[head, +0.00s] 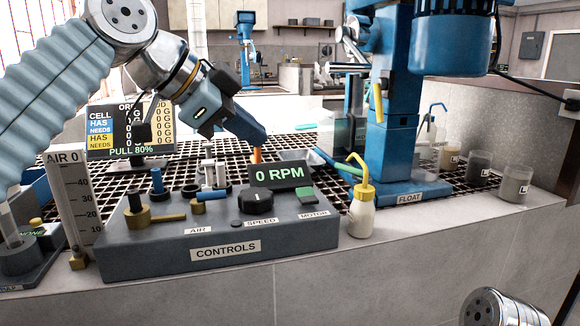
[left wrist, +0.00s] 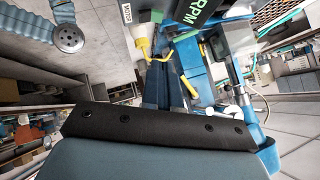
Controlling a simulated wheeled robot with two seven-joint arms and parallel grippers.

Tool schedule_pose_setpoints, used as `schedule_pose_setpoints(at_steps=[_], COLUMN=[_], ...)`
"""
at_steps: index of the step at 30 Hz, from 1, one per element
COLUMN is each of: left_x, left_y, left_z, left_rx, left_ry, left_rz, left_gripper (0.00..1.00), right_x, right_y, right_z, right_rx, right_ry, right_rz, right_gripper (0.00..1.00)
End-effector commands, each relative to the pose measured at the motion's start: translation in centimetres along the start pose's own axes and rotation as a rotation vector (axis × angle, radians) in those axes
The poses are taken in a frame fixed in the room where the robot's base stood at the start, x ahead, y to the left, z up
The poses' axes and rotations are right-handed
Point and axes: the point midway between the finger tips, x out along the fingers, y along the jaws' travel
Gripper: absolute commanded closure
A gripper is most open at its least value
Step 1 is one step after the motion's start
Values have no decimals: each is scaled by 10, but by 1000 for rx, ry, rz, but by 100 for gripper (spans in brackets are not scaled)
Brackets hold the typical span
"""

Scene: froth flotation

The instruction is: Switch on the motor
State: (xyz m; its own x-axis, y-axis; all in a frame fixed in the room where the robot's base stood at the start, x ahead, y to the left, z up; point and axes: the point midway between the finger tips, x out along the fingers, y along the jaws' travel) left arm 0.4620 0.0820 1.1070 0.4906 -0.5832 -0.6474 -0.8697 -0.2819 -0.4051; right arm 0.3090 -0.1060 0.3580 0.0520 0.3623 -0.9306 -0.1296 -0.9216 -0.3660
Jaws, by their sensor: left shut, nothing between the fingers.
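The grey control box (head: 225,248) stands on the bench, labelled CONTROLS. At its right end is the motor switch (head: 306,196), a green-topped rocker above the MOTOR label (head: 314,215). The black speed knob (head: 257,201) is left of it, and a display (head: 279,174) above reads 0 RPM. My left gripper (head: 260,140) is shut and empty, hanging above and behind the display, apart from the switch. In the left wrist view its fingers (left wrist: 165,90) point toward the display (left wrist: 208,8) and MOTOR label (left wrist: 126,13); the switch itself is not clear there. My right gripper is out of view.
A white bottle with a yellow spout (head: 361,205) stands just right of the box. The blue flotation machine (head: 392,150) rises behind it. Brass and blue air valves (head: 140,212) stick up at the box's left. Several beakers (head: 478,167) stand at the right.

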Motion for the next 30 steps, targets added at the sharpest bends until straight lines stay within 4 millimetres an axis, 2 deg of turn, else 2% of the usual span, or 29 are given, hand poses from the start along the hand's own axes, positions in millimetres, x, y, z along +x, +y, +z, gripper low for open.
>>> schedule_pose_setpoints(at_steps=[9, 14, 17, 28, 30], left_x=[0, 10, 25, 104, 110], left_y=[0, 0, 1, 1, 0], left_z=[0, 0, 0, 0, 11], left_rx=[1, 1, 1, 0, -3], left_ry=[1, 0, -1, -1, -1], left_rz=[0, 1, 3, 3, 1], left_gripper=[100, 100, 100, 100, 100], right_x=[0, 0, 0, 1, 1], right_y=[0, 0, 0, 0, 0], right_z=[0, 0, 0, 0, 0], right_rx=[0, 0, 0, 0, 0], right_ry=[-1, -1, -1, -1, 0], right_rz=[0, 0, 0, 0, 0], right_gripper=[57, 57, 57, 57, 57])
